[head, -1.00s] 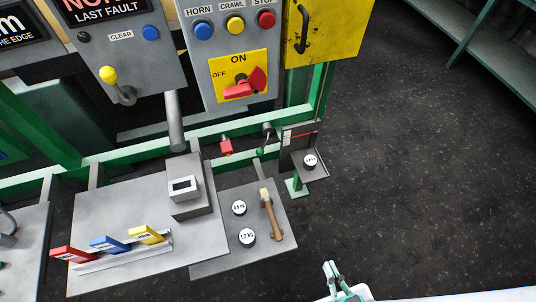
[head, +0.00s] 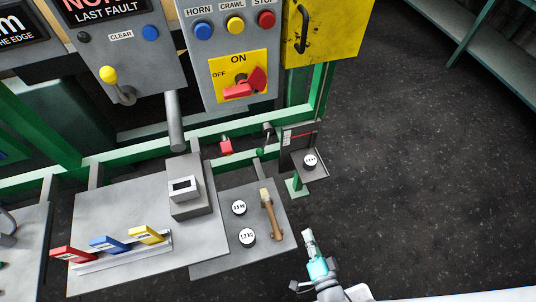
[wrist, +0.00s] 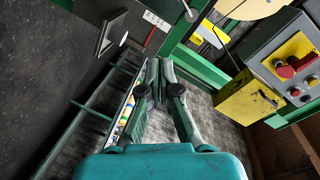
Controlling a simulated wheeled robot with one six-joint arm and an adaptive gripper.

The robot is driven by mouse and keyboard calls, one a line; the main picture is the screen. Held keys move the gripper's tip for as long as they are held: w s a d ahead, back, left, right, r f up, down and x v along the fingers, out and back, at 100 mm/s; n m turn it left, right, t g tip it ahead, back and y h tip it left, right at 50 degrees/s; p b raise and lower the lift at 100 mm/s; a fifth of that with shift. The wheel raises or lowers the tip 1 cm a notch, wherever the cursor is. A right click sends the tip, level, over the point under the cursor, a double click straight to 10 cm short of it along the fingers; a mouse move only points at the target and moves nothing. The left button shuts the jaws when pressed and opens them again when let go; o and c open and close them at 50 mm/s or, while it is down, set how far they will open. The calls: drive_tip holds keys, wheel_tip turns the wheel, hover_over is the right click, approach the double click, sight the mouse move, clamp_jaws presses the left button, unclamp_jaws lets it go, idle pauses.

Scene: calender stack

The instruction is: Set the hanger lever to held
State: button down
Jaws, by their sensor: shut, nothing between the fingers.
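What looks like the hanger lever (head: 263,143) is a small dark-pivoted arm with a green end, on the green frame just left of the weight hanger. I cannot read its setting. The hanger (head: 311,172) is a grey plate carrying a round white-topped weight (head: 310,161), beside an upright grey plate with a red line (head: 300,137). My gripper (head: 308,237) is shut and empty, below and apart from the hanger, over the dark floor. In the wrist view its closed fingers (wrist: 159,66) point toward the green frame, and the lever cannot be made out clearly.
A grey shelf (head: 215,265) left of my gripper holds two weights (head: 239,207) and a wooden-handled tool (head: 271,216). A yellow box (head: 325,35) and a panel with a red switch (head: 240,88) stand above. Dark floor (head: 420,180) on the right is free.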

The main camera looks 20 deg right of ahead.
sight(264, 144)
drive_tip(key=w+d+f+m, duration=0.15)
drive_tip(key=w+m, duration=0.25)
drive_tip(key=w, duration=0.8)
drive_tip(key=w+f+m+h, duration=0.1)
drive_tip(key=w+f+m, duration=0.25)
drive_tip(key=w, duration=0.85)
drive_tip(key=w+f+m, duration=0.2)
drive_tip(key=w+m, duration=0.3)
drive_tip(key=w, duration=0.7)
drive_tip(key=shift+s+a+r+n+t, duration=0.15)
drive_tip(key=shift+a+r, duration=0.15)
drive_tip(key=shift+a, duration=0.3)
drive_tip(key=shift+s+a+r+t, duration=0.1)
drive_tip(key=shift+a+r, duration=0.2)
drive_tip(key=shift+a, duration=0.25)
drive_tip(key=shift+s+a+r+n+t, duration=0.15)
drive_tip(key=shift+a+r, duration=0.15)
drive_tip(key=shift+a, duration=0.3)
drive_tip(key=shift+a, duration=0.1)
